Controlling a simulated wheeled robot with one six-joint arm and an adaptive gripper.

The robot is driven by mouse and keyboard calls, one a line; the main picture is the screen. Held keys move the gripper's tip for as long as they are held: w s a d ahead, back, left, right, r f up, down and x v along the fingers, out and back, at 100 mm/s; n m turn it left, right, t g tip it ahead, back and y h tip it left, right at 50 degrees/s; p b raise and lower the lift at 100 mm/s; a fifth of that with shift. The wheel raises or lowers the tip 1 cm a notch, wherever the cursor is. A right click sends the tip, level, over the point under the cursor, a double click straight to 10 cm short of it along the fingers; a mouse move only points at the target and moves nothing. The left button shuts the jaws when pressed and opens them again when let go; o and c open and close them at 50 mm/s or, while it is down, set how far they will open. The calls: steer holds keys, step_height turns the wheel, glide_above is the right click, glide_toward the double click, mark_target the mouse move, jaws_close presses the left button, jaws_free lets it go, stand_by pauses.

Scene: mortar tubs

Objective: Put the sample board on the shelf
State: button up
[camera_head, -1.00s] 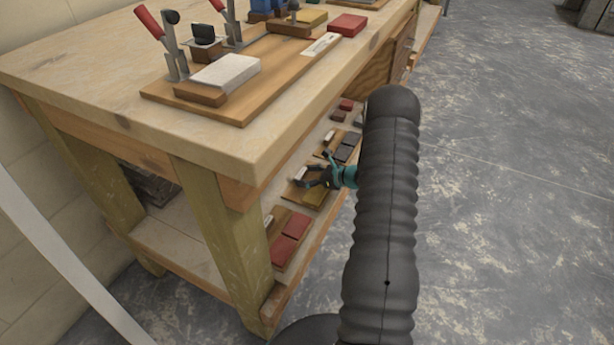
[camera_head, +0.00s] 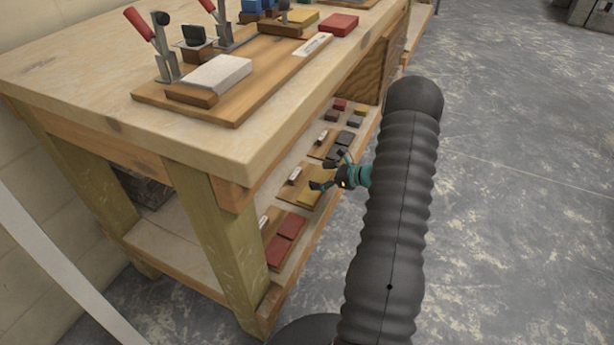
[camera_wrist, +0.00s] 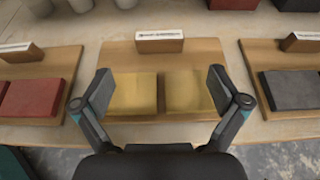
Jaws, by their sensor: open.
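A wooden sample board (camera_wrist: 200,55) with two yellow tiles (camera_wrist: 133,93) and a white-labelled wooden block (camera_wrist: 159,42) lies flat on the lower shelf (camera_head: 180,250) of the workbench. It also shows in the head view, partly hidden by my gripper, with a yellow tile (camera_head: 311,196) in sight. My gripper (camera_wrist: 160,88) is open and empty. In the wrist view its two fingers stand apart over the board's front part, outside most of the yellow tiles. In the head view my gripper (camera_head: 328,171) is at the shelf's front edge.
A board with red tiles (camera_wrist: 38,98) lies left of the yellow one, and a board with dark grey tiles (camera_wrist: 292,88) lies right, both with narrow gaps. The workbench top (camera_head: 90,70) overhangs the shelf. Open concrete floor (camera_head: 510,200) is on the right.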

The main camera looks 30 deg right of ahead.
steer(key=shift+v, duration=2.4)
